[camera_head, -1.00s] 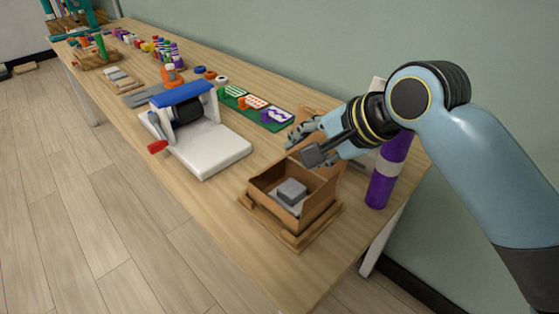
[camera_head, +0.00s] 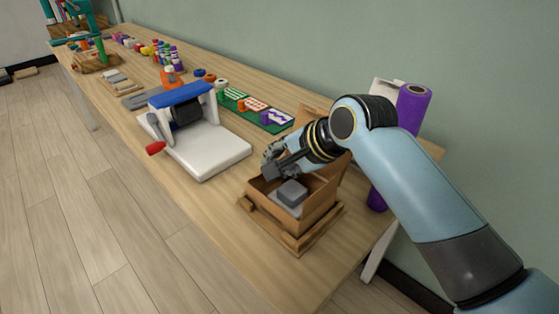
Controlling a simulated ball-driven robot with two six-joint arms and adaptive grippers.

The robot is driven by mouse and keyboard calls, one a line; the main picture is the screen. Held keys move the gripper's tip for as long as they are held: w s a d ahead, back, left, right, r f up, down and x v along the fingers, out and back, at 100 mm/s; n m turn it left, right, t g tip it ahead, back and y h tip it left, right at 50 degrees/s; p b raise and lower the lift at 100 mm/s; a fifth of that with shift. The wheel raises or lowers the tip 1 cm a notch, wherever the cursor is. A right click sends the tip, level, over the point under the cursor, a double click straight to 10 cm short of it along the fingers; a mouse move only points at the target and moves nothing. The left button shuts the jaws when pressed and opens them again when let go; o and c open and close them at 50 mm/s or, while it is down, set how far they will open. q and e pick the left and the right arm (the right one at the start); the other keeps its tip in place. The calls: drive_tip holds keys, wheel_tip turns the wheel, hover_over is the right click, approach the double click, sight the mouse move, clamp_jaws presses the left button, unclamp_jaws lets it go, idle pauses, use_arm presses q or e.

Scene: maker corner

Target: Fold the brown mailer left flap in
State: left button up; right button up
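The brown mailer (camera_head: 310,216) is an open box near the table's front end, with a grey block (camera_head: 292,192) lying inside. A raised brown panel (camera_head: 309,115) stands at its back, partly hidden by my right arm. My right gripper (camera_head: 272,164) is above the mailer's back left side, with its fingers pointing left and down. It looks empty, but the angle does not show whether its fingers are apart. The gripper hides part of that side, so I cannot tell how the left flap lies or whether it is touched. My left gripper is out of view.
A wooden tray (camera_head: 298,245) holds the mailer. A white press with a blue top (camera_head: 182,95) stands to its left. A green board (camera_head: 262,114) lies behind. A purple roll (camera_head: 412,108) stands right, partly behind my arm. Bare table (camera_head: 215,205) lies between press and mailer.

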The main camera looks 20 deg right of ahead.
clamp_jaws()
drive_tip(key=shift+s+f+t, duration=0.15)
drive_tip(key=shift+f+t, duration=0.1)
drive_tip(key=shift+t, duration=0.35)
drive_tip(key=shift+o, duration=1.8)
unclamp_jaws()
